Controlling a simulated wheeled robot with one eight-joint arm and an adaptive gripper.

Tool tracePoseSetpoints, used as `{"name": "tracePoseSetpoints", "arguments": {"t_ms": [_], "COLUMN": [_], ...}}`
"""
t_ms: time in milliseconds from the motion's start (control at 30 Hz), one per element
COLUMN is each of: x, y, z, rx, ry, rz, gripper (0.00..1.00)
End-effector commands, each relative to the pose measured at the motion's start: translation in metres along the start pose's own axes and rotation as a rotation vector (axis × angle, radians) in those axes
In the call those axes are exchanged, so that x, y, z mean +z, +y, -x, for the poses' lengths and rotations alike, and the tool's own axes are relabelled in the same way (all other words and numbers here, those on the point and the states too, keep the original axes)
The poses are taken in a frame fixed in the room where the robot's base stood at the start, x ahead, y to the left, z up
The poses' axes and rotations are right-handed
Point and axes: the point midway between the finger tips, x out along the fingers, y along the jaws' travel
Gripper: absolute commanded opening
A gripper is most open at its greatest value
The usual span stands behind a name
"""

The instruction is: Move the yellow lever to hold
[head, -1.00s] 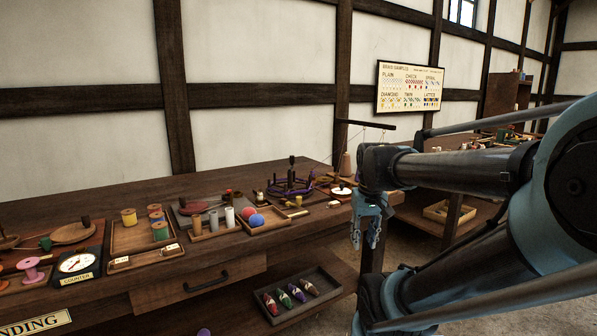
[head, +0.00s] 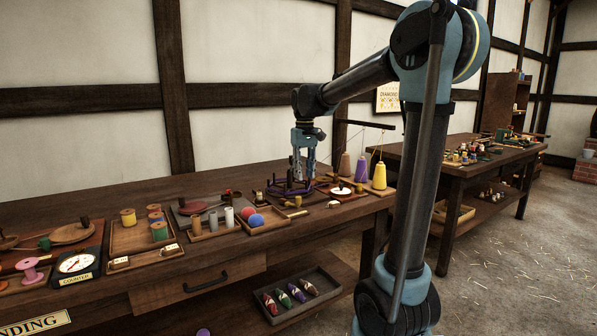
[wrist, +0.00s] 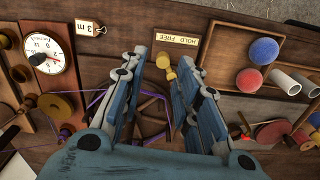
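The yellow lever (wrist: 168,74) shows in the wrist view between my fingers, close to the right one. Its round end is near a HOLD / FREE label (wrist: 177,38). I cannot tell exactly which word it points to. In the head view the small yellow lever (head: 298,201) lies on the bench, right of the blue ball. My gripper (head: 304,176) points down above the bench, over the dark purple-threaded wheel (head: 289,186). In the wrist view my gripper (wrist: 160,58) is open, with nothing held. I cannot tell whether a finger touches the lever.
Red and blue balls (wrist: 265,51) sit in a tray beside the lever. A dial (wrist: 41,58) and a 3 m tag (wrist: 89,28) are at the other side. Thread cones (head: 361,170) stand right of the wheel. A second table (head: 450,165) is further right.

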Motion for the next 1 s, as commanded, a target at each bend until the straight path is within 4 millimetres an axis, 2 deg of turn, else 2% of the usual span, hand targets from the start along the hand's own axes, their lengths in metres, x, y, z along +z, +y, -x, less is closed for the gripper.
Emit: {"name": "tracePoseSetpoints", "arguments": {"t_ms": [33,133,367,1000], "x": [-0.010,-0.020,-0.026,-0.025], "y": [-0.004,-0.008,-0.010,-0.010], "z": [0.001,0.001,-0.006,-0.080], "rx": [-0.001,-0.001,-0.002,-0.002], "ry": [-0.004,-0.009,-0.011,-0.011], "rz": [0.011,0.023,0.030,0.028], "gripper": [0.29,0.29,0.29,0.29]}}
